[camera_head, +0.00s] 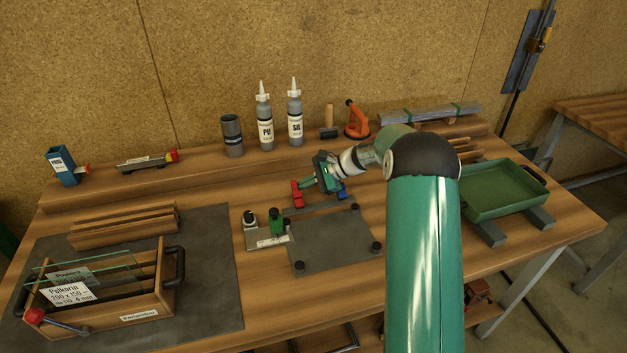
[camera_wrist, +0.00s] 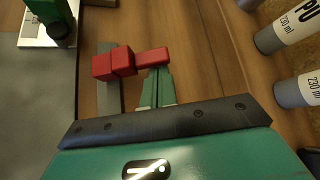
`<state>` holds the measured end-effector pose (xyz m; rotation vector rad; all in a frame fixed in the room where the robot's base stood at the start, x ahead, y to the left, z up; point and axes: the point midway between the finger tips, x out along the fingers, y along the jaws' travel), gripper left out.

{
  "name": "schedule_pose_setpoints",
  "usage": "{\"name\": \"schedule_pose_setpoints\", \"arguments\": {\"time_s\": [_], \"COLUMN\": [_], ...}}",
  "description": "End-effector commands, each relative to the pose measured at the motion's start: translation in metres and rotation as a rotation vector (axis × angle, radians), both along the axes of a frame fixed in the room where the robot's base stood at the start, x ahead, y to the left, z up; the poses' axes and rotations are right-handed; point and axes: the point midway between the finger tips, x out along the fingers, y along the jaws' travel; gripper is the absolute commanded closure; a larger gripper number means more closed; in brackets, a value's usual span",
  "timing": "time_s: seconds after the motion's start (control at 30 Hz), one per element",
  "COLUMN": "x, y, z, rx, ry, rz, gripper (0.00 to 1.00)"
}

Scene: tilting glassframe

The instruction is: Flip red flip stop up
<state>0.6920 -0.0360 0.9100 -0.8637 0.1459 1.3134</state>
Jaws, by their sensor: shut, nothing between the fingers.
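The red flip stop (camera_head: 297,194) sits at the back of the grey fixture plate, near its left end. In the wrist view the red flip stop (camera_wrist: 122,61) shows blocks on a grey strip (camera_wrist: 108,96) and a red arm reaching right. My gripper (camera_head: 309,183) is beside the stop in the head view. In the wrist view my gripper (camera_wrist: 155,72) is shut and empty, its green fingertips at or very near the underside edge of the red arm. I cannot tell whether they touch. A blue stop (camera_head: 342,190) is partly hidden behind my gripper.
The grey plate (camera_head: 330,246) has black knobs at its corners. A green clamp (camera_head: 276,222) stands at its left. Bottles (camera_head: 264,118) and an orange suction lifter (camera_head: 356,120) stand on the shelf behind. A green tray (camera_head: 502,190) is at the right, a wooden glass rack (camera_head: 105,290) front left.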

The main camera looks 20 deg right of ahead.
Motion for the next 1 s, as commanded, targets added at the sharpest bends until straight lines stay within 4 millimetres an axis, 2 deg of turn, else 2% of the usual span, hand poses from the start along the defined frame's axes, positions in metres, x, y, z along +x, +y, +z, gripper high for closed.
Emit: {"name": "schedule_pose_setpoints", "arguments": {"time_s": [0.57,0.77,1.0], "x": [-0.001,-0.005,-0.014], "y": [0.001,0.001,0.000], "z": [0.001,0.006,0.015], "rx": [0.000,0.001,0.002], "ry": [-0.028,-0.114,-0.298], "rz": [0.000,-0.001,-0.004], "gripper": [1.00,1.00,1.00]}}
